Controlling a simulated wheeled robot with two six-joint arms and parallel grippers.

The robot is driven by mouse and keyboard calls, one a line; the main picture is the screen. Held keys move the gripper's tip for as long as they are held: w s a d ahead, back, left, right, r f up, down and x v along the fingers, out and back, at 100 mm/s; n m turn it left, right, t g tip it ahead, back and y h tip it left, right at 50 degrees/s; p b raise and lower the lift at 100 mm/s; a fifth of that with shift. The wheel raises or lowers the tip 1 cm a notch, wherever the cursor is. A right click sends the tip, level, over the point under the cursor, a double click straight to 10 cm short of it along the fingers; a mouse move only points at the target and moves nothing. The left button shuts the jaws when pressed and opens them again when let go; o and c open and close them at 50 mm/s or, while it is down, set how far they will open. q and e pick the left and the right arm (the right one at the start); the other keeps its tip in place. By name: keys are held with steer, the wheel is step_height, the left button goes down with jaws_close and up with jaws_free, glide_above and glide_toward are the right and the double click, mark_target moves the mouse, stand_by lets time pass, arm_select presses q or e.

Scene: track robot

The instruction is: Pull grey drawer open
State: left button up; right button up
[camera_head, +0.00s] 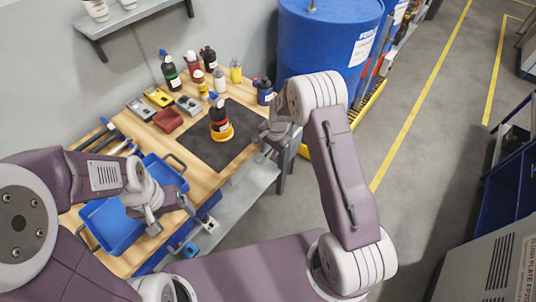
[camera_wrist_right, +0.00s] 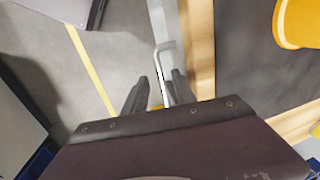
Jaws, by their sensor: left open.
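The grey drawer (camera_head: 240,190) is under the front edge of the wooden workbench in the head view. Its pale bar handle (camera_wrist_right: 164,68) shows in the right wrist view, standing out from a grey strip beside the wood edge. My right gripper (camera_head: 266,142) is at the bench's front edge near its right corner. In the right wrist view its two dark fingers (camera_wrist_right: 158,95) are apart, with the handle's near end between them; contact cannot be told. My left gripper (camera_head: 170,208) is open and empty over the blue crate (camera_head: 97,210).
Blue barrels (camera_head: 325,38) stand beyond the bench's right end.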

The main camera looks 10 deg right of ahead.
steer(key=shift+w+a+f, duration=0.1)
steer(key=shift+f, duration=0.5)
steer(key=shift+w+a+f, duration=0.1)
steer(key=shift+f, duration=0.5)
jaws_close()
stand_by(0.5)
